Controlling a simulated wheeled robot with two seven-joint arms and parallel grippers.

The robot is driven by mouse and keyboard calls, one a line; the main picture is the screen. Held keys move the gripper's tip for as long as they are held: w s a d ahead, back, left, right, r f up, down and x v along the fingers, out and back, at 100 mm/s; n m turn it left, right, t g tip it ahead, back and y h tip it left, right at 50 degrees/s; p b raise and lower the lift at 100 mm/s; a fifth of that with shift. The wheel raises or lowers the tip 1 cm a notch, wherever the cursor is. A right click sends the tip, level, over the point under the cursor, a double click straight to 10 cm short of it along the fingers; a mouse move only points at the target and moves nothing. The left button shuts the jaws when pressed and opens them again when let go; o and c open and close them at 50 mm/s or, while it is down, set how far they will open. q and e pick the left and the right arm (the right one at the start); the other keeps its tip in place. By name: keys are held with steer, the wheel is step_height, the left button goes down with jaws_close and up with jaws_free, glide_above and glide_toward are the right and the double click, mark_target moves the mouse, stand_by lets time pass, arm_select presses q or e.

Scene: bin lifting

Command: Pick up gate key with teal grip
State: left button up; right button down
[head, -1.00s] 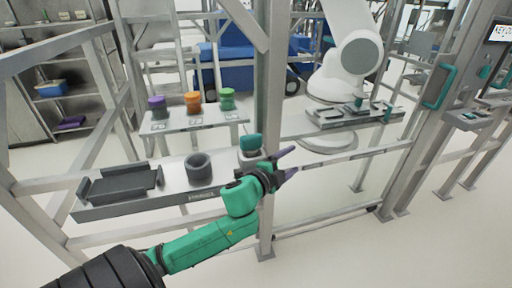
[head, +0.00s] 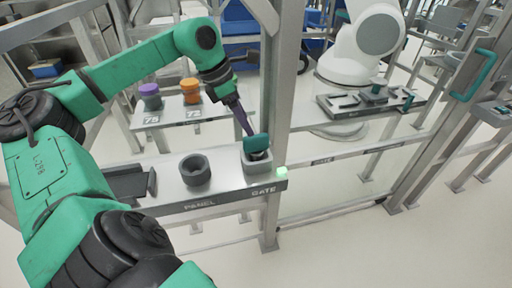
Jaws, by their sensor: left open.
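My right gripper is not in view.
An empty dark ring holder (head: 195,170) stands left of the key above the PANEL label. Purple (head: 150,96) and orange (head: 190,90) knobs sit on the shelf behind. A metal post (head: 283,100) rises close right of the key. A green light (head: 282,172) glows by GATE.

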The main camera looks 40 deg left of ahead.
mark_target(260, 143)
arm_select(q)
steer(key=p+x, duration=0.1)
steer(key=x, duration=0.2)
steer(key=p+x, duration=0.1)
steer(key=x, duration=0.3)
steer(key=p+x, duration=0.2)
steer(key=x, duration=0.1)
steer(key=shift+w+d, duration=0.15)
steer(key=shift+w, duration=0.25)
steer(key=shift+f, duration=0.2)
jaws_close()
